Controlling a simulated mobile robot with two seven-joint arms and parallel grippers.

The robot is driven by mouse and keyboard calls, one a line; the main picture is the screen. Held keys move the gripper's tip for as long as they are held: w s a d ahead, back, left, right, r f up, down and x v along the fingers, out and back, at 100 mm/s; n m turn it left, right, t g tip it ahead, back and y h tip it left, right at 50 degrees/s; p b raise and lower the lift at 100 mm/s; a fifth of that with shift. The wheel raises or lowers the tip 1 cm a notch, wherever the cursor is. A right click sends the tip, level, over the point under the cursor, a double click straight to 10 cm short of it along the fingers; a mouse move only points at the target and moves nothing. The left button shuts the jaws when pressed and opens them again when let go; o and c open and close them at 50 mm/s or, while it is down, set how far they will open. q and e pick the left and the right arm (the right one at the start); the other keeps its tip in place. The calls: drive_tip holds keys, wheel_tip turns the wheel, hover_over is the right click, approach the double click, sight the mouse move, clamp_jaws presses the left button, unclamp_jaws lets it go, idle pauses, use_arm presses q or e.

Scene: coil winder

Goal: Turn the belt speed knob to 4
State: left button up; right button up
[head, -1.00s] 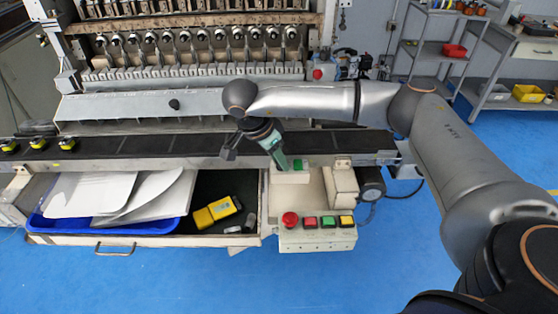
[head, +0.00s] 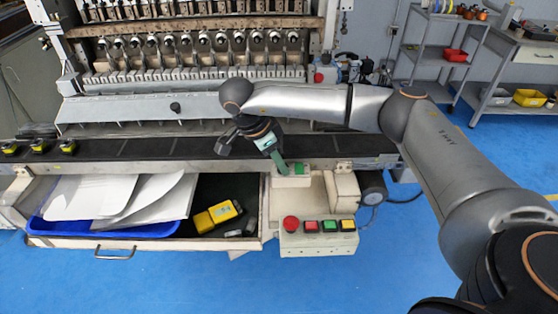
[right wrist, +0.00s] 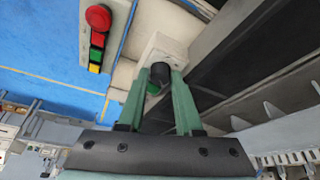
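In the head view this box (head: 292,181) stands at the front edge of the conveyor, and the knob is hidden behind my gripper. My right gripper (right wrist: 160,76) points at the box, its two green fingers on either side of the knob with almost no gap visible. I cannot tell whether they press on it. The knob's scale and pointer are not readable. My left gripper is not in view.
A control panel (head: 317,241) with a red mushroom button (head: 291,223) and several square buttons is just below the box. The dark belt (head: 140,147) runs left behind the gripper.

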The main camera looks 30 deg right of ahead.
drive_tip(key=o, duration=0.4)
drive_tip(key=shift+r, duration=0.1)
idle(0.3)
